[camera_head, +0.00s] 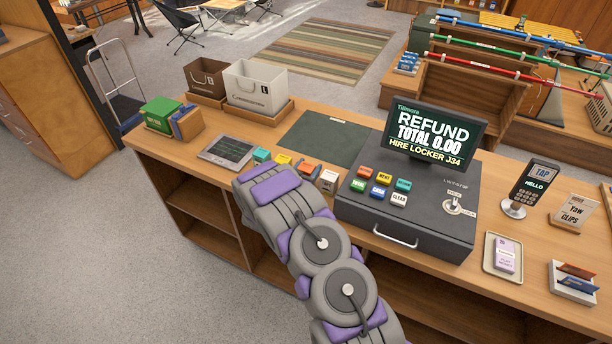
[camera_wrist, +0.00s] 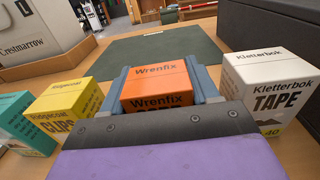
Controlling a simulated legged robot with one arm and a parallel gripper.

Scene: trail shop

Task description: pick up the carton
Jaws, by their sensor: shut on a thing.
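An orange Wrenfix carton (camera_wrist: 157,87) sits between the two blue-grey fingers of my gripper (camera_wrist: 162,82) in the wrist view. The fingers are shut on its left and right sides. Its lower front is hidden by the gripper body. In the head view the orange carton (camera_head: 311,168) shows just beyond the end of my arm, in the row of small cartons on the counter. My gripper's fingers are hard to make out there. I cannot tell whether the carton is clear of the counter.
A yellow Ridgecoat carton (camera_wrist: 62,100) stands left and a white Kletterbok tape carton (camera_wrist: 268,88) close right. A teal carton (camera_head: 261,155) is farther left. A dark green mat (camera_head: 322,138) lies bare behind. The cash register (camera_head: 410,200) stands to the right on the counter (camera_head: 210,123).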

